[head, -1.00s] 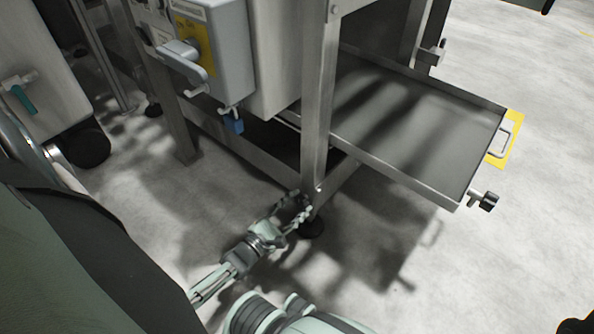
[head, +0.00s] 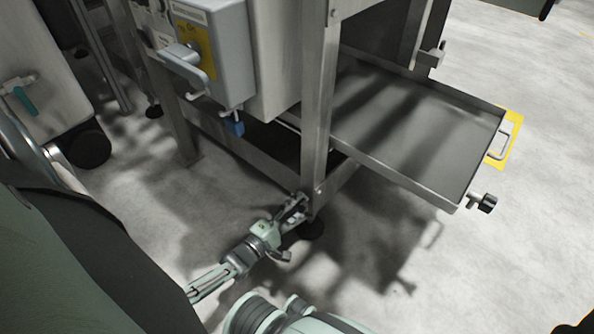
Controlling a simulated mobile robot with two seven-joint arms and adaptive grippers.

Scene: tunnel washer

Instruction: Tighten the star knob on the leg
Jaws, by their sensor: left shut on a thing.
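The machine's front leg (head: 318,120) is a square steel post that stands on a round dark foot (head: 311,230). My left gripper (head: 298,207) is at the lower end of this leg, just above the foot. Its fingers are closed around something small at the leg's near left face. The star knob itself is hidden between the fingers, so I cannot make out its shape. My right gripper is not in view.
A steel drip tray (head: 410,120) with a handle (head: 503,138) sticks out to the right of the leg. A grey switch box (head: 212,50) hangs above left. The floor in front is clear.

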